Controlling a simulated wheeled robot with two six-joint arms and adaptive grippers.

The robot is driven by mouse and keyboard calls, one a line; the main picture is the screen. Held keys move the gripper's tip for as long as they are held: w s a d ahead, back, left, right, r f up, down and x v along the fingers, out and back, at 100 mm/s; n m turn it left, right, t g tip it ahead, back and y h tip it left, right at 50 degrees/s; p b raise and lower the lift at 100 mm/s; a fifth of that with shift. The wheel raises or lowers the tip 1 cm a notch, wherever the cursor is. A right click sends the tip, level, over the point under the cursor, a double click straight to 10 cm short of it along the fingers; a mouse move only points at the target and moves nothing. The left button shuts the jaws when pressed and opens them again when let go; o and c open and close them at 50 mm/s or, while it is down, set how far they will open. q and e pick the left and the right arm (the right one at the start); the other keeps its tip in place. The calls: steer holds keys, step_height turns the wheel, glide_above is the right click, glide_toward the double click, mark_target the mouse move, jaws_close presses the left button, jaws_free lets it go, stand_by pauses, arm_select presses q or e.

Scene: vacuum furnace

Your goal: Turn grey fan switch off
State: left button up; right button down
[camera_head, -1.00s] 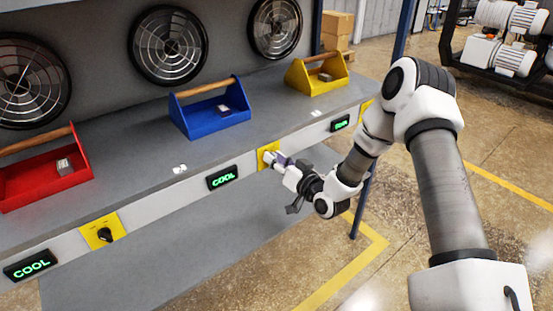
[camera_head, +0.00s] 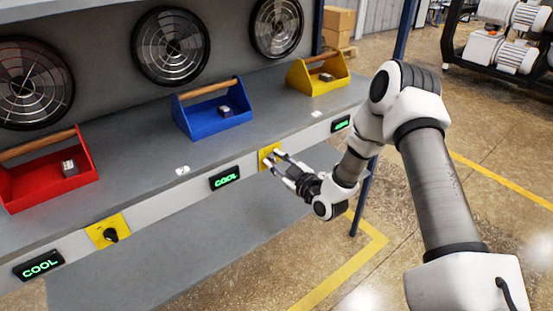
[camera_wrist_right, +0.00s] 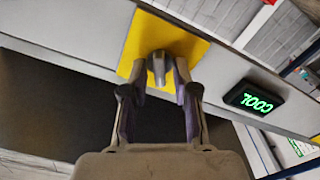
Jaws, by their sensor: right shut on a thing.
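A grey switch knob (camera_wrist_right: 158,70) stands out from a yellow plate (camera_wrist_right: 143,37) in the right wrist view. In the head view this middle plate (camera_head: 264,152) is on the bench's front edge and the gripper largely hides its knob. My right gripper (camera_head: 276,160) is at this plate, its two fingers shut on the knob, one on each side, as the wrist view (camera_wrist_right: 160,76) shows. A display beside the plate reads COOL in green (camera_wrist_right: 253,99). My left gripper is not in view.
Another yellow plate with a black knob (camera_head: 110,234) is at the left, near COOL displays (camera_head: 38,264) and (camera_head: 225,177). Red (camera_head: 35,187), blue (camera_head: 205,122) and yellow (camera_head: 310,83) toolboxes stand on the bench below round fans (camera_head: 170,45).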

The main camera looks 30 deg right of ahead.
steer(key=shift+n, duration=0.4)
steer(key=c, duration=1.2)
jaws_free()
steer(key=shift+f, duration=0.1)
steer(key=s, duration=0.8)
steer(key=s+d, duration=0.1)
steer(key=s, duration=0.3)
steer(key=shift+f, duration=0.1)
